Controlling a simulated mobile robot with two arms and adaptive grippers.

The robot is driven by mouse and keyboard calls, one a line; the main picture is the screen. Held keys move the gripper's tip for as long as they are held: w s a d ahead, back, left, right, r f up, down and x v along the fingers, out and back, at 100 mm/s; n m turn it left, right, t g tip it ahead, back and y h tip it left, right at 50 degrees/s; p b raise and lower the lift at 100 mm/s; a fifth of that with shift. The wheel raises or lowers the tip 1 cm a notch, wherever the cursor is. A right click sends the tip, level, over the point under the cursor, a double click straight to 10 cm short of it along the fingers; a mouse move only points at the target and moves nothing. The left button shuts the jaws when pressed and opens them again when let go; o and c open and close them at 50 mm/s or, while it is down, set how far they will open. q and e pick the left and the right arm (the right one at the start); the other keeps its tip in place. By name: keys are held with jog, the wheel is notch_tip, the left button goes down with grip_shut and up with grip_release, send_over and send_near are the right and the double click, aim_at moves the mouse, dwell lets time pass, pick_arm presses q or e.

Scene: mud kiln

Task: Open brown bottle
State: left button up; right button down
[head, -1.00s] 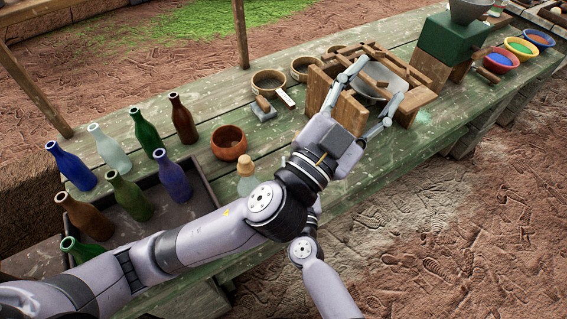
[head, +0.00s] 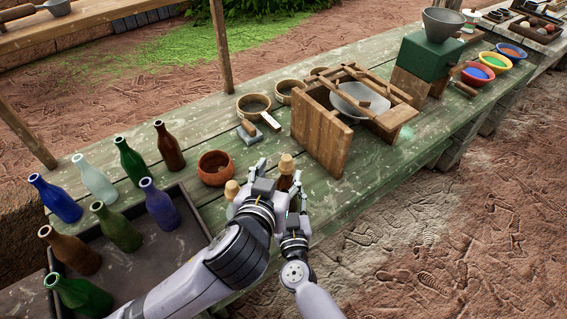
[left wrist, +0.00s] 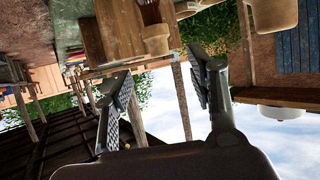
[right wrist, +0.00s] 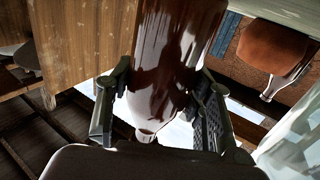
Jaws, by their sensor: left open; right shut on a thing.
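The brown bottle (head: 286,183) has a light cork (head: 287,163) in its neck. It stands at the table's front edge, partly hidden by my arms. My right gripper (head: 293,212) is shut on its body; the right wrist view shows the glossy brown glass (right wrist: 170,45) between the fingers. My left gripper (head: 274,175) is open and empty beside the bottle's upper part. In the left wrist view the cork (left wrist: 156,40) and dark neck (left wrist: 148,12) show upside down, just past the spread fingertips (left wrist: 158,75), not gripped.
A corked clear bottle (head: 232,190) stands close to the left of my left gripper. An orange bowl (head: 214,168) is behind it. Several open bottles, including another brown one (head: 168,147), stand around a dark tray (head: 190,222) at left. A wooden frame (head: 322,133) is to the right.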

aim_at(286, 161)
pick_arm(q)
jog(key=x, duration=0.6)
jog(key=shift+w+d, duration=0.15)
jog(key=shift+w, duration=0.2)
jog(key=shift+c, duration=0.4)
grip_shut()
dwell(0.5)
jog(key=shift+r, duration=1.1)
